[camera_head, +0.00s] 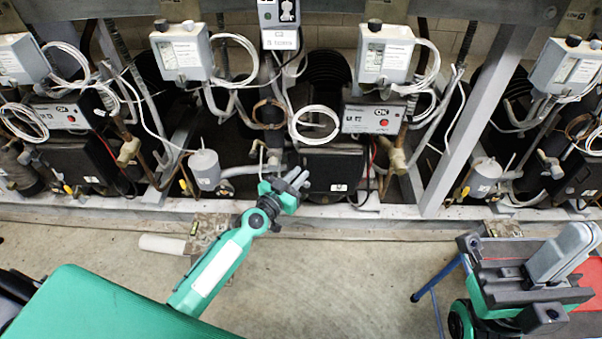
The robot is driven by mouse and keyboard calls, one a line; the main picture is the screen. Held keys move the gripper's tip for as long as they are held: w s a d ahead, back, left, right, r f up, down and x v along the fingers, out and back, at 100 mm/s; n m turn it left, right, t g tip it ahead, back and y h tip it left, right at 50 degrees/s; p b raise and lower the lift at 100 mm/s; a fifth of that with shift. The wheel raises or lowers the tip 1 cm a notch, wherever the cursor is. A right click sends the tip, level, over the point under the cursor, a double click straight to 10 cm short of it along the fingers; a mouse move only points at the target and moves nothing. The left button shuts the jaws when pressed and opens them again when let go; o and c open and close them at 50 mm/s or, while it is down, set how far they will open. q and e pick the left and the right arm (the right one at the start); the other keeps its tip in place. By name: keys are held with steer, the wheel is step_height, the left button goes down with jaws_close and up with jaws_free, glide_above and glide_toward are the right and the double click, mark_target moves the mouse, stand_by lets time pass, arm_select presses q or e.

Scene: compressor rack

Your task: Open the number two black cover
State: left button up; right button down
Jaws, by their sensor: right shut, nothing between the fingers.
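A black cover (334,169) with a small white label near its lower edge is on the middle unit of the rack, and it looks closed. My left gripper (299,179) is just left of the cover's lower left part, with its fingers pointing up and right. Its fingertips are small and close to the cover's edge; I cannot tell whether they touch it or how far apart they are. My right gripper (562,252) is at the lower right, well away from the rack cover, shut and empty.
Similar black covers sit on the left unit (88,157) and the right unit (580,172). A grey canister (205,169), loose white cables (314,125) and a slanted metal post (470,115) surround the middle unit. The rack's front rail (350,208) runs below. Concrete floor (340,280) is open in front.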

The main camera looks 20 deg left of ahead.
arm_select(q)
steer(key=shift+x, duration=0.9)
jaws_close()
steer(key=shift+s+p, duration=0.15)
steer(key=shift+p, duration=0.15)
